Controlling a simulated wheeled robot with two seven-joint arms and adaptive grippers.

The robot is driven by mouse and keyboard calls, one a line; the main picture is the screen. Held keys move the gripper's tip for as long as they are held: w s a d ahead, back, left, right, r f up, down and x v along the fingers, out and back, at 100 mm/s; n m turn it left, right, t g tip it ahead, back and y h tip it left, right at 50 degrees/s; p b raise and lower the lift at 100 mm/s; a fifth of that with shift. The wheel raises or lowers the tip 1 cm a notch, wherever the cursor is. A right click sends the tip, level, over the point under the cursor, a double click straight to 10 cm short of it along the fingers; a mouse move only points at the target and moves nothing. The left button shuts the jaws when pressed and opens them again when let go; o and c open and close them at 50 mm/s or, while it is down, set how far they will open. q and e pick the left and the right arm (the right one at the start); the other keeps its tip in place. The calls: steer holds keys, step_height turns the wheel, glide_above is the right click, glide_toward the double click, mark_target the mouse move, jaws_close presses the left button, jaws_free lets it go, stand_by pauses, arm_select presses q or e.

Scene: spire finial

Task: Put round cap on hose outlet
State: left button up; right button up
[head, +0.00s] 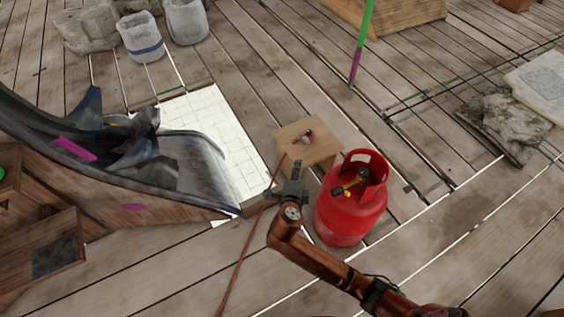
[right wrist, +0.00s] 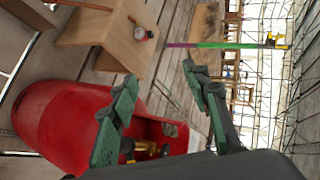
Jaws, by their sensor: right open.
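A red gas cylinder (head: 349,222) stands upright, with a brass valve (head: 352,181) inside its collar; it also shows in the right wrist view (right wrist: 55,125). A small red, white and black fitting with a round face (head: 308,136) sits on a wooden stool (head: 295,132); it also shows in the right wrist view (right wrist: 143,34). A brown hose (head: 237,262) runs up toward the stool. I cannot make out the round cap or hose outlet for certain. My right gripper (head: 286,179) is open and empty, left of the cylinder's top; its spread fingers show in the wrist view (right wrist: 160,76).
A dark draped sheet (head: 190,160) over a wooden structure lies at the left. White tiles (head: 240,165) lie beside it. A green and purple pole (head: 361,45) stands behind. Buckets (head: 140,38) and stone blocks (head: 510,125) are farther off.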

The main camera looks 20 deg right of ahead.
arm_select(q)
step_height(320, 180, up, 13)
steer(key=w+t+p, duration=0.1)
steer(key=w+p, duration=0.1)
steer(key=p, duration=0.7)
steer(key=shift+w, duration=0.25)
arm_select(e)
steer(key=a+r+n+g+y, duration=0.2)
steer(key=a+r+n+y, duration=0.5)
steer(key=r+y, duration=0.3)
step_height(320, 180, up, 2)
steer(key=shift+a+n+g, duration=0.4)
steer(key=shift+a, duration=0.15)
arm_select(q)
steer(key=shift+f, duration=0.1)
arm_select(e)
steer(key=shift+w, duration=0.1)
